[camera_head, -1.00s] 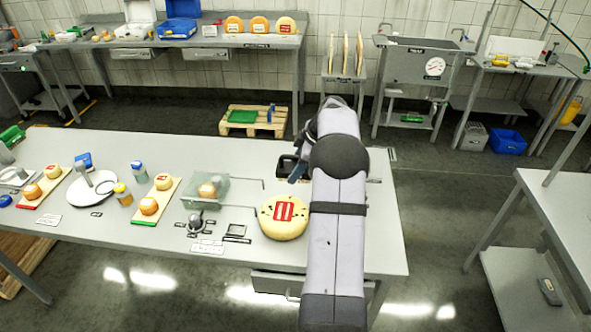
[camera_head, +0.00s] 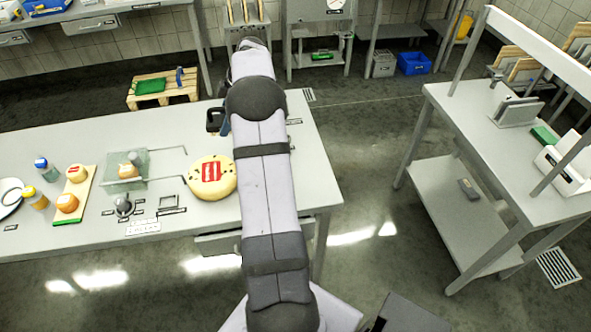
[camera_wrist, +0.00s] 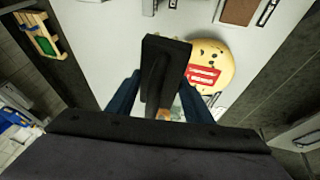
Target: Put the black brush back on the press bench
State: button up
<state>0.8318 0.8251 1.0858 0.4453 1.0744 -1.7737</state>
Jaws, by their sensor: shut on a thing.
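My gripper (camera_wrist: 160,80) is shut on the black brush (camera_wrist: 165,58), which sits between its two blue fingers in the wrist view. The brush is held over the long grey table, beside the cheese wheel with a red label (camera_wrist: 210,65). In the head view the brush (camera_head: 214,119) shows just left of my arm near the table's far right corner, and my arm hides most of the gripper. A grey bench (camera_head: 440,100) stands to the right, across an aisle; I cannot tell for sure that it is the press bench.
The right bench carries a grey slotted block (camera_head: 517,110), a green item (camera_head: 544,136) and a white device (camera_head: 568,165), with a post and rail above. A dark item (camera_head: 469,189) lies on its lower shelf. The aisle floor is clear.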

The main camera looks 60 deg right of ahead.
jog(key=s+d+r+m+h, duration=0.1)
jog(key=s+d+m, duration=0.15)
jog(key=s, duration=0.45)
jog(key=s+d+r+m+b, duration=0.1)
jog(key=s+d, duration=0.3)
jog(key=s, duration=0.2)
jog(key=s+d+r+m+h, duration=0.1)
jog(key=s+d+r+m, duration=0.15)
jog(key=s, duration=0.45)
jog(key=shift+s+f+m+h+p, duration=0.2)
jog(key=shift+s+f+m+p, duration=0.2)
jog(key=shift+f, duration=2.25)
jog(key=shift+s+f+m+h+p, duration=0.25)
jog(key=shift+f+m+p, duration=0.15)
jog(key=shift+f, duration=2.3)
jog(key=shift+s+f+m+h+p, duration=0.15)
jog(key=shift+s+f+m+p, duration=0.25)
jog(key=shift+f, duration=2.25)
jog(key=shift+w, duration=0.1)
jog(key=shift+f+b, duration=0.65)
jog(key=shift+b, duration=0.3)
jog(key=o, duration=1)
jog(key=shift+a, duration=0.1)
